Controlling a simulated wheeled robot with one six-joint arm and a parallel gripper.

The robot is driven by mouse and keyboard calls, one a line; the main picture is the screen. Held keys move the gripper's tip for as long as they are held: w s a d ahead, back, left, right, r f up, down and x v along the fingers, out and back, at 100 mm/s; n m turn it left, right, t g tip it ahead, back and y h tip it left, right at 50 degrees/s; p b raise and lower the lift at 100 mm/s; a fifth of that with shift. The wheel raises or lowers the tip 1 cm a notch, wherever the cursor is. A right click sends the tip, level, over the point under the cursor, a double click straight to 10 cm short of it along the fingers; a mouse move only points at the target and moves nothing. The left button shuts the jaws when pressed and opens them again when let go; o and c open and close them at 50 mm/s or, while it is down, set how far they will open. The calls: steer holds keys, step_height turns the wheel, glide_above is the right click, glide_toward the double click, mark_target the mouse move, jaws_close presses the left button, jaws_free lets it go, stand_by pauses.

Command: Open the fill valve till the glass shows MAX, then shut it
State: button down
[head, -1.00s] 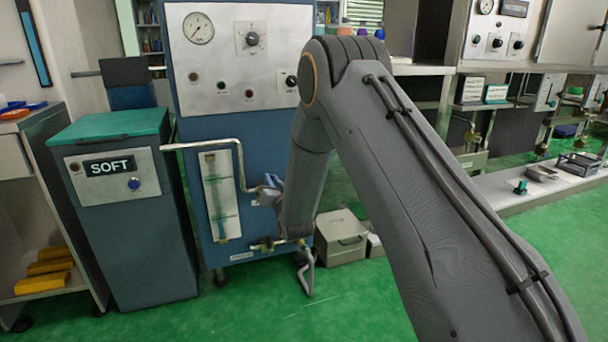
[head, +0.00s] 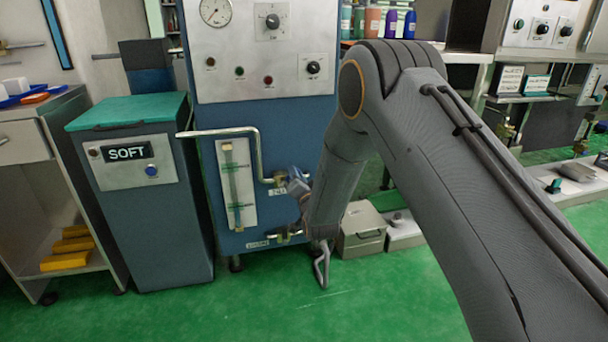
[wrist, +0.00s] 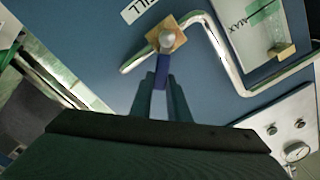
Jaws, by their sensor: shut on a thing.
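The fill valve has a brass body (wrist: 180,38) and a blue handle (wrist: 161,70), beside a FILL label (wrist: 138,8). My gripper (wrist: 160,82) is shut on the blue handle, with a dark finger on each side of it. In the head view the gripper (head: 297,184) is at the valve on the blue cabinet, and my forearm hides part of that area. The sight glass (head: 236,185) is an upright tube on a pale plate left of the valve, with green marks. A MAX label (wrist: 238,26) shows beside it in the wrist view. I cannot tell the liquid level.
A bent metal pipe (head: 258,150) runs from the valve past the glass towards the SOFT cabinet (head: 148,205). A lower valve (head: 285,236) sits below. A grey box (head: 361,230) stands on the floor at right. The green floor (head: 230,310) in front is clear.

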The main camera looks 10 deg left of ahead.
steer(key=c, duration=1.7)
jaws_free()
steer(key=shift+s, duration=0.1)
steer(key=p+v, duration=0.2)
steer(key=v, duration=0.5)
steer(key=shift+s+d, duration=0.15)
steer(key=shift+s, duration=0.15)
